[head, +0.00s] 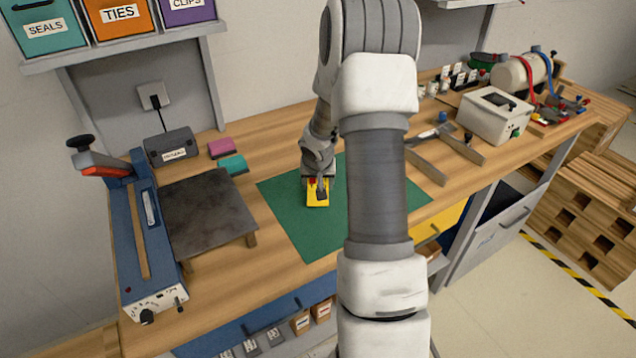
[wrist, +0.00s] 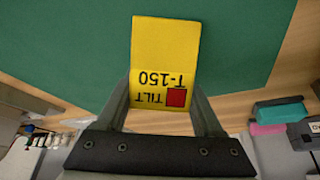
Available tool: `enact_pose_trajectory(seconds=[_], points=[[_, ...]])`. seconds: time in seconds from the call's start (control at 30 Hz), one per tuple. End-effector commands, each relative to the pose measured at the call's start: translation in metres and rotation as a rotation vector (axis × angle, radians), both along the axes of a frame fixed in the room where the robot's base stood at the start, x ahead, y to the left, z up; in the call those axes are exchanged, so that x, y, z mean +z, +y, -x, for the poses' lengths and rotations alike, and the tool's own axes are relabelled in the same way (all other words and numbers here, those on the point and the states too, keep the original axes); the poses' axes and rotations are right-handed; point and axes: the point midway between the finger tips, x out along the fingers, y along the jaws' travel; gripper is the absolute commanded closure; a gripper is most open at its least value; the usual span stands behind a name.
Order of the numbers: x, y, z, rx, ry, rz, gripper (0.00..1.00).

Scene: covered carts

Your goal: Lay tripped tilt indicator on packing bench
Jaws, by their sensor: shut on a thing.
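The tilt indicator is a yellow card-like piece (wrist: 163,60) with a red square and the words "TILT T-150", upside down in the wrist view. In the head view the yellow indicator (head: 316,200) shows at the end of my arm, over the green mat (head: 285,222) on the wooden packing bench (head: 262,122). My gripper (wrist: 165,108) is shut on the indicator, with a dark finger on each side of it. It also shows in the head view (head: 318,184), partly hidden by my wrist. I cannot tell whether the indicator touches the mat.
A dark plate (head: 205,215) and blue sealer (head: 150,235) stand left of the mat. Pink (head: 222,148) and teal (head: 233,165) blocks lie behind it. Wooden dividers (head: 428,165) and a white box (head: 495,118) stand right. My arm hides part of the mat, whose left side is clear.

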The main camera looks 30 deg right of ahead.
Motion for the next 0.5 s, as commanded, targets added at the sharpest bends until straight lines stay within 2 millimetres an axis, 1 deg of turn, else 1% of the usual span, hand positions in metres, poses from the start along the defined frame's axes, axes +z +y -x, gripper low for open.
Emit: enact_pose_trajectory(seconds=[0.5], points=[[-0.0093,0.0001,-0.0001,0.001,0.000,0.000,0.92]])
